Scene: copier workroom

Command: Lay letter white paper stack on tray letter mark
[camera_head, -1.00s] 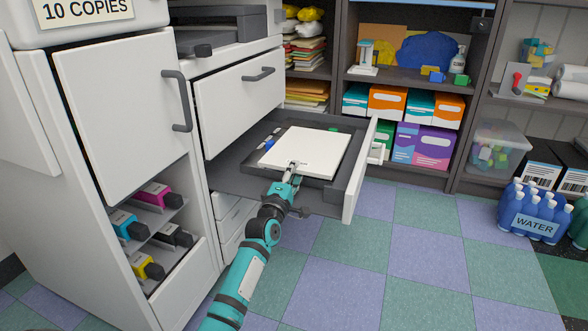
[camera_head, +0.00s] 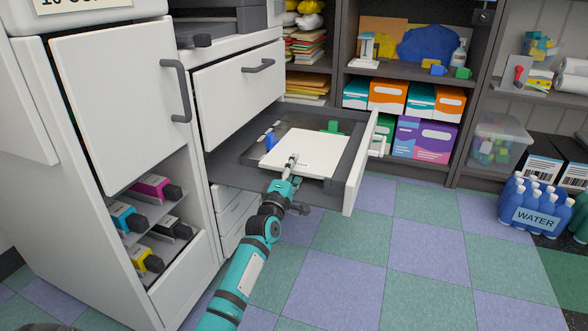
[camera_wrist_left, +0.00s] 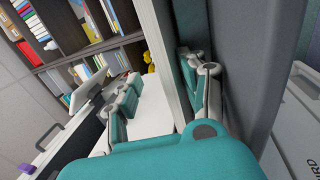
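The letter white paper stack (camera_head: 322,149) lies flat and low inside the open drawer, over the dark tray (camera_head: 262,156). I cannot tell if its whole underside touches the tray. The stack covers any letter mark beneath it. My left gripper (camera_head: 292,162) is at the stack's near edge, with a light finger showing over the paper. The lower finger is hidden from the head view. My right gripper is not in view.
The drawer's white front panel (camera_head: 359,165) stands to the right of the stack. A blue guide (camera_head: 270,141) and a green guide (camera_head: 333,126) stand by the tray. The closed upper drawer (camera_head: 238,90) is at the left. The checkered floor in front is clear.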

